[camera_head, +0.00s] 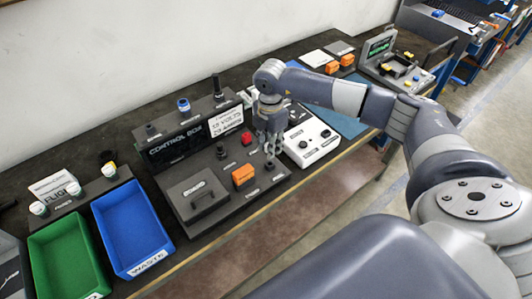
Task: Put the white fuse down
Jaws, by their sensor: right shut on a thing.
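My right gripper (270,147) points down over the right part of the control box (222,200), just right of a red button (247,139). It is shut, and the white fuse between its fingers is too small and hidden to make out. The fingertips are close to the panel; I cannot tell whether they touch it. An orange block (243,176) sits on the panel left of the gripper. Several white-topped pieces, one of them here (73,188), stand on a dark stand at the left. My left gripper is not in view.
A blue waste bin (134,228) and a green bin (66,262) stand empty at the left. A white panel with knobs (311,142) is right of the gripper. Orange blocks (332,68) and a device with a screen (380,47) are farther along the bench.

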